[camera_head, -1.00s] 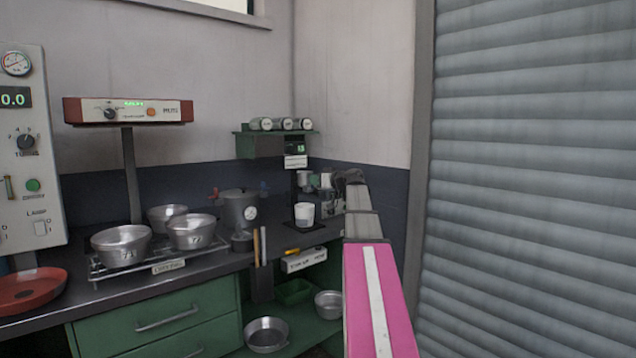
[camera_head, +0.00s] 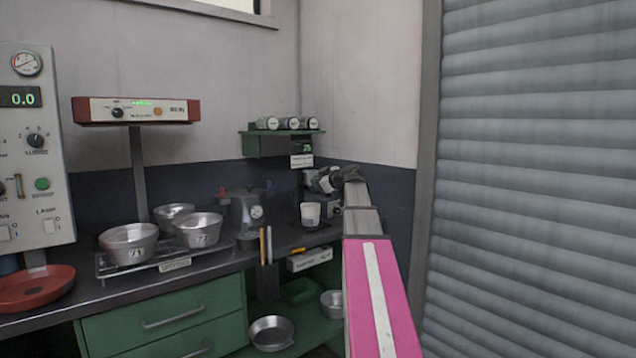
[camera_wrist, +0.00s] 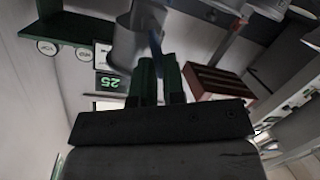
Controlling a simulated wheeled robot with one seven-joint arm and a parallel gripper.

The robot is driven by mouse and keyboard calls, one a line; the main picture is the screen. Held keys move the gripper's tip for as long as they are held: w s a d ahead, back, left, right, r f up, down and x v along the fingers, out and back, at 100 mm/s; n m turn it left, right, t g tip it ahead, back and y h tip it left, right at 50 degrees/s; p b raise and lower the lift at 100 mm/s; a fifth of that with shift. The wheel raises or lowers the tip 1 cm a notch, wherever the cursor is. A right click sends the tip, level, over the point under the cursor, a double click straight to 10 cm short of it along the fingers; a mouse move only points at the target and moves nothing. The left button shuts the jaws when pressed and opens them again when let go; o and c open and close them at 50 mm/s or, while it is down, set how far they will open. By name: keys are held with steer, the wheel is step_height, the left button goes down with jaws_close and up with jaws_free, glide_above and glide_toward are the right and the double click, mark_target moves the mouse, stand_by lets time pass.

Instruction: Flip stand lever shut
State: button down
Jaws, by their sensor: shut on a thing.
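My gripper (camera_wrist: 160,82) has green fingers close together around a narrow blue piece (camera_wrist: 156,48), which looks like the lever. Beside it is a grey metal cylinder (camera_wrist: 122,48), apparently part of the stand. In the head view my arm reaches to the back right corner of the bench. The wrist hides much of the stand there, and I cannot make out the lever in that view. A white cup (camera_head: 310,213) stands just left of my wrist, below a small green display (camera_head: 303,147). That display reads 25, upside down, in the wrist view (camera_wrist: 108,82).
A pot with a gauge (camera_head: 247,210) stands left of the cup. Several metal pans (camera_head: 128,242) sit on a rack further left. A green shelf (camera_head: 252,144) with jars (camera_head: 287,123) hangs above. A ribbed shutter (camera_head: 540,180) is close on the right.

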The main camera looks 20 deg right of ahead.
stand_by(0.4)
steer(key=c, duration=1.2)
jaws_free()
steer(key=shift+s, duration=0.1)
steer(key=v, duration=1)
steer(key=shift+s, duration=0.3)
steer(key=shift+d+r, duration=0.1)
steer(key=shift+d, duration=0.05)
